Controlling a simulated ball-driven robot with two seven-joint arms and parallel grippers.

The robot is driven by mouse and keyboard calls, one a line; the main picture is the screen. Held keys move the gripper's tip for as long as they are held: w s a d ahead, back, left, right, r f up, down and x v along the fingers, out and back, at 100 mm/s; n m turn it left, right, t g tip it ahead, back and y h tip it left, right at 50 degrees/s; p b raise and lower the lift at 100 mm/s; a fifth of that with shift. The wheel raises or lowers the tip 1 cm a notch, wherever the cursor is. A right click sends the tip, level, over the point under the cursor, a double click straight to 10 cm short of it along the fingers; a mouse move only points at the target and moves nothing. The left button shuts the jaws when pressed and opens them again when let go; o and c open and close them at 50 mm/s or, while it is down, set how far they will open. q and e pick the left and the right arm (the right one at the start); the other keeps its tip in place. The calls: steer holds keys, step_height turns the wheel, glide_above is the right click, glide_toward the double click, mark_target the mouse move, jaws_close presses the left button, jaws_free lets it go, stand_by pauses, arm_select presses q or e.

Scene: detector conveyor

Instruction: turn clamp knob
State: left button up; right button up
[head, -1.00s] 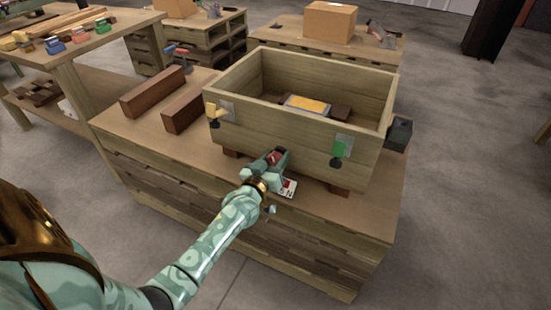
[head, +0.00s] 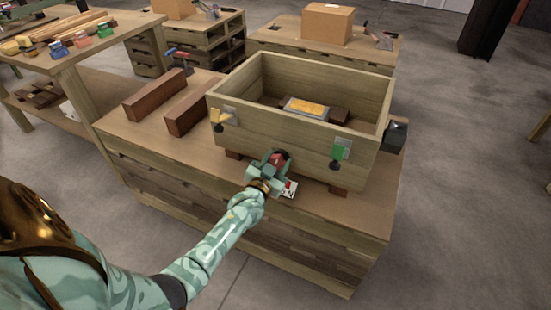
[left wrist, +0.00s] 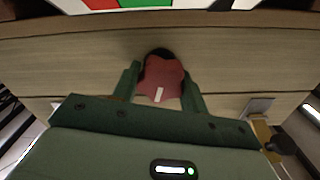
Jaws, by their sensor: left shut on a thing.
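A red lobed knob (left wrist: 160,78) with a white mark sits against the wooden front wall of the crate (head: 290,138). My left gripper (left wrist: 160,85) has a finger on each side of the knob and is shut on it. In the head view the knob (head: 280,156) shows as a red spot within the gripper (head: 275,160), low on the front wall between two corner latches. The knob's shaft is mostly hidden. My right gripper is not in view.
A yellow latch (head: 220,118) and a green latch (head: 340,152) flank the gripper. A printed card (head: 290,188) lies below it. A yellow-topped block (head: 309,107) lies inside the crate. Brown bars (head: 155,93) lie to the left, and a black box (head: 397,134) sits at the right.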

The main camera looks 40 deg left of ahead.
arm_select(q)
steer(key=shift+m, duration=1)
steer(key=shift+d+m+p, duration=0.1)
steer(key=shift+m+p, duration=0.2)
steer(key=shift+m, duration=0.6)
steer(key=m, duration=0.6)
steer(key=shift+d+f, duration=0.1)
steer(key=shift+f, duration=0.15)
steer(key=shift+m+b, duration=0.3)
steer(key=shift+m, duration=0.3)
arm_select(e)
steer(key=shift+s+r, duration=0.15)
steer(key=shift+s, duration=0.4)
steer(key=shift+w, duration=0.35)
arm_select(q)
steer(key=o, duration=1)
